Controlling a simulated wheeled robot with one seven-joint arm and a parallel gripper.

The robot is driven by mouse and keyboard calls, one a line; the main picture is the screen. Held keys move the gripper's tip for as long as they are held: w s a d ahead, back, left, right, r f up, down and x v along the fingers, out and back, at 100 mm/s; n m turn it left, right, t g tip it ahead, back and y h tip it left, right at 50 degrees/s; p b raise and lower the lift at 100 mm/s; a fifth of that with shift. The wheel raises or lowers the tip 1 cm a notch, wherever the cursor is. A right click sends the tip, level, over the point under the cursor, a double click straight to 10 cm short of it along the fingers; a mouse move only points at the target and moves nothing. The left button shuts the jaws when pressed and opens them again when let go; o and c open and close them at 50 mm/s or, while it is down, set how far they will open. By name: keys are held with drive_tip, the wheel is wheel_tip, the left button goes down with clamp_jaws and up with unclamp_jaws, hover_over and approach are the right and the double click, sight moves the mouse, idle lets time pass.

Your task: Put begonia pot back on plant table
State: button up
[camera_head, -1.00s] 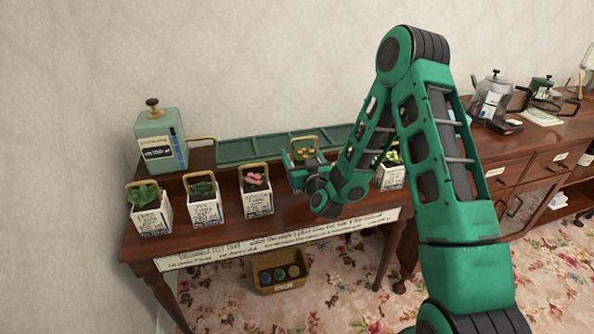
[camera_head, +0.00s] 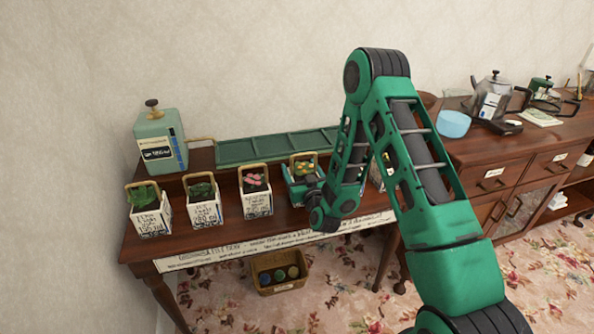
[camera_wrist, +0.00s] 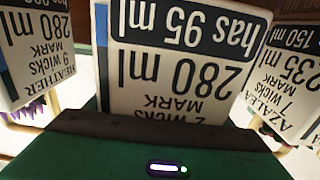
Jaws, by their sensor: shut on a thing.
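A white labelled pot with orange-yellow flowers and a tan handle (camera_head: 304,166) is in my gripper (camera_head: 302,187), over the front row of the plant table (camera_head: 190,240). The wrist view shows its label (camera_wrist: 185,70) upside down, reading 280 ml and 2 wicks; its plant name is hidden, so I cannot confirm it is the begonia. My gripper is shut on it. Whether its base touches the table is hidden. The azalea pot with pink flowers (camera_head: 257,200) stands to its left. The heather pot (camera_head: 377,178) is to its right, mostly behind my arm.
Two green-leaved pots (camera_head: 150,210) (camera_head: 204,203) stand farther left. A green tank (camera_head: 160,143) and a long green tray (camera_head: 270,151) stand behind. A crate (camera_head: 280,288) sits on the floor under the table. A sideboard (camera_head: 500,160) with a blue bowl (camera_head: 453,124) is at right.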

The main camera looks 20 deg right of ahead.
drive_tip(key=shift+f, duration=0.55)
drive_tip(key=o, duration=1.7)
drive_tip(key=shift+s+r, duration=0.15)
drive_tip(key=shift+r, duration=0.5)
drive_tip(key=s, duration=1.1)
drive_tip(key=shift+s+f, duration=0.1)
drive_tip(key=shift+s, duration=0.25)
